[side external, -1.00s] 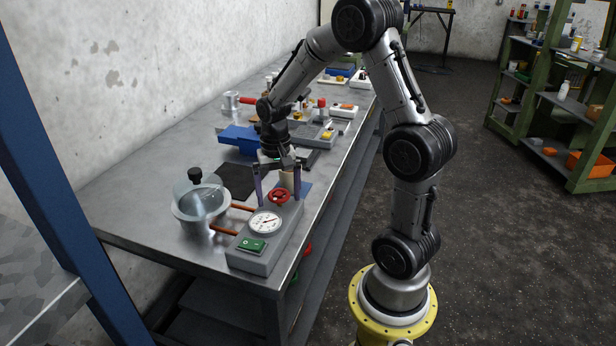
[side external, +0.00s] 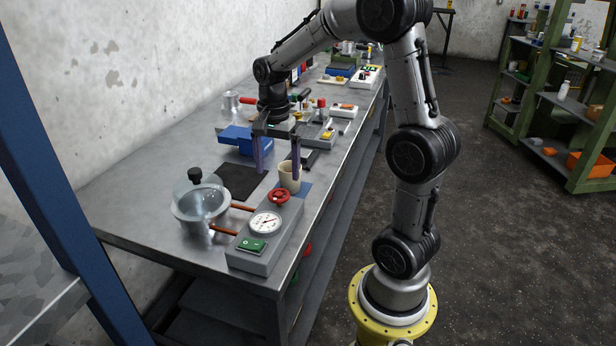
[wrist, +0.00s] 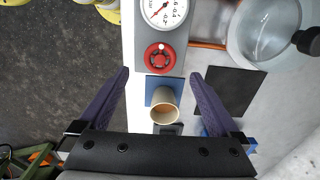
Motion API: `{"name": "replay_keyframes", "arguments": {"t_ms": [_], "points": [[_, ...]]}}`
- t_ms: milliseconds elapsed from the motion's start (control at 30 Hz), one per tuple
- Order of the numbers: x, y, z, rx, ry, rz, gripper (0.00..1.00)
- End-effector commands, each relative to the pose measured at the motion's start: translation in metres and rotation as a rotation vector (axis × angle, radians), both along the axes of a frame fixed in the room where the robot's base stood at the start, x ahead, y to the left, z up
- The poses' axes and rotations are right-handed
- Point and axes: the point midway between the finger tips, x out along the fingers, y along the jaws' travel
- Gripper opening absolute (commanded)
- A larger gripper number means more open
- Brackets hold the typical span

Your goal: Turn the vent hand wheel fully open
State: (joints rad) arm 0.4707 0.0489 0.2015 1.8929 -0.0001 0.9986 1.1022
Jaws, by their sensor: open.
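The red vent hand wheel (side external: 279,196) sits on top of the grey control block (side external: 286,222), behind the pressure gauge (side external: 265,223). In the wrist view the red wheel (wrist: 159,58) lies ahead of the fingertips, with a small white mark near its rim at the gauge side. My gripper (side external: 279,172) is open and empty. Its two fingers point down above and behind the wheel, near a cream cup (side external: 290,178). In the wrist view the open gripper (wrist: 160,75) has its fingers apart on either side of the cup (wrist: 165,106), apart from the wheel.
A glass-lidded chamber (side external: 202,202) joins the block by copper pipes (side external: 226,230). A green switch (side external: 252,245) is at the block's front. A dark mat (side external: 240,181), a blue box (side external: 238,138) and several tools lie farther back. The bench front left is clear.

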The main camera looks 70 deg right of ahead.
Motion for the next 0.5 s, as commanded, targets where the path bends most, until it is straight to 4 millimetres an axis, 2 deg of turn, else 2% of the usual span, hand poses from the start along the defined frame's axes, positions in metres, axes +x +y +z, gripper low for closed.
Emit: {"name": "replay_keyframes", "arguments": {"t_ms": [300, 500], "points": [[0.001, 0.000, 0.059, -0.002, -0.005, 0.001, 0.98], [0.000, 0.028, 0.083, -0.030, -0.065, 0.077, 0.98]]}}
